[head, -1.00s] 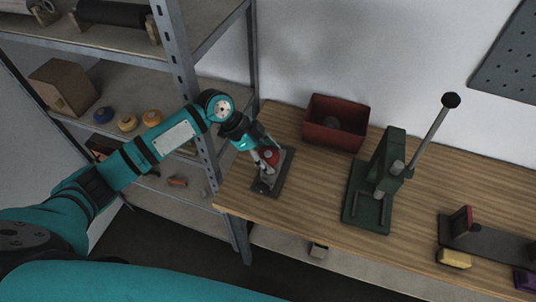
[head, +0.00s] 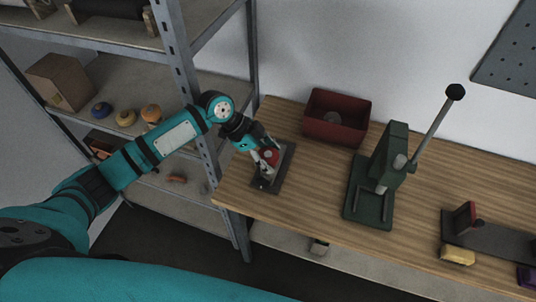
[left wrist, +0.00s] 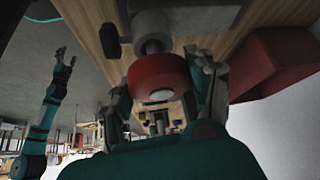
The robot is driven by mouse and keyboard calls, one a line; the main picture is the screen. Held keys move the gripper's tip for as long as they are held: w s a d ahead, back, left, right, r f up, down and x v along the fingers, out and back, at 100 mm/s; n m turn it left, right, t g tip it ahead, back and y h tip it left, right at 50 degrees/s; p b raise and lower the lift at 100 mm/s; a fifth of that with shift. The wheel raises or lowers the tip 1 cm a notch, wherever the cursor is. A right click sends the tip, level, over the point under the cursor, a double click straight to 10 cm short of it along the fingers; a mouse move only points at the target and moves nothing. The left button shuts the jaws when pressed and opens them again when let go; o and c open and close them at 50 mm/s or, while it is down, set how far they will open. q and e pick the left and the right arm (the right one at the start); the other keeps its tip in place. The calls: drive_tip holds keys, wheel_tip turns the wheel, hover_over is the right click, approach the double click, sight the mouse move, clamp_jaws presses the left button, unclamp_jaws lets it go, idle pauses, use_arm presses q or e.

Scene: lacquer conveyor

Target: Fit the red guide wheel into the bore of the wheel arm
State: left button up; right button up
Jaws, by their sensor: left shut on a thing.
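The red guide wheel (left wrist: 158,76) is between the fingers of my left gripper (left wrist: 162,92) in the left wrist view. The gripper is shut on it. In the head view my left gripper (head: 266,160) is low over a dark plate (head: 286,173) at the table's left end, with the red wheel (head: 271,155) partly hidden by it. A grey round part (left wrist: 152,32), which looks like part of the wheel arm, lies just beyond the wheel. I cannot tell whether they touch; the bore is hidden. Another teal arm with a small gripper (left wrist: 64,56), apparently my right, shows in the left wrist view.
A red bin (head: 336,119) stands behind the plate. A green lever press (head: 381,180) stands to the right. A dark base with an upright red part (head: 466,218) and a yellow block (head: 458,255) are further right. A metal shelf post (head: 186,85) rises close to my left arm.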

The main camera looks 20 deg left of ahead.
use_arm(q)
drive_tip(key=shift+f+b, duration=0.3)
drive_tip(key=shift+f, duration=0.3)
drive_tip(key=o, duration=1.3)
drive_tip(key=shift+r, duration=0.1)
wheel_tip(320, 180, up, 10)
